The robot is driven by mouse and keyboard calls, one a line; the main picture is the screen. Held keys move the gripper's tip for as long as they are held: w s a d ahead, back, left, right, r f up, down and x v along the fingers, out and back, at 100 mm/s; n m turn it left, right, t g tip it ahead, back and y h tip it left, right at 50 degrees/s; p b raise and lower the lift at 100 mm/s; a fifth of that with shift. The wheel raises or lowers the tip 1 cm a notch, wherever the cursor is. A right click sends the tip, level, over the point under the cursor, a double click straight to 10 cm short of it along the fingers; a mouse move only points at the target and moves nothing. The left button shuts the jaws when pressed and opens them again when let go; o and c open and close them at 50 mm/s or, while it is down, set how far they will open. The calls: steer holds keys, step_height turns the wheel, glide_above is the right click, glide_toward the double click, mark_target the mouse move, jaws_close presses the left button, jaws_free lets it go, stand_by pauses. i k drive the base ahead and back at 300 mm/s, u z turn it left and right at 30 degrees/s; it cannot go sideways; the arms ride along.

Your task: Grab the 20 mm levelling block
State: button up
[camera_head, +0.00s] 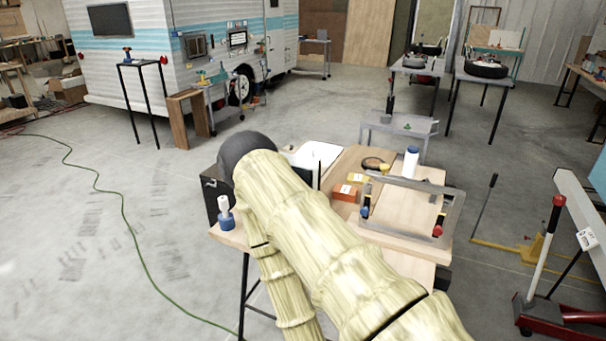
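Two small blocks lie on the wooden workbench (406,253), just right of my arm. One is orange (345,194) with a pale label, and the other is yellow (357,178), just behind it. They look like levelling blocks, but the labels are too small to read, so I cannot tell which is the 20 mm one. My pale, ringed arm crosses the bench from the lower right up to a dark rounded joint and hides part of the bench top. My gripper does not show in this view.
A grey metal frame (452,212) stands on the bench right of the blocks. A white bottle (411,162) and a dark ring (374,164) are behind. A blue-and-white bottle (225,213) stands at the left edge. A green cable (130,262) crosses the otherwise open floor at left.

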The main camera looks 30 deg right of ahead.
mark_target(354, 178)
steer(key=u, duration=0.2)
steer(key=i, duration=0.75)
steer(key=z, duration=0.65)
steer(key=i, duration=0.7)
steer(key=z, duration=0.7)
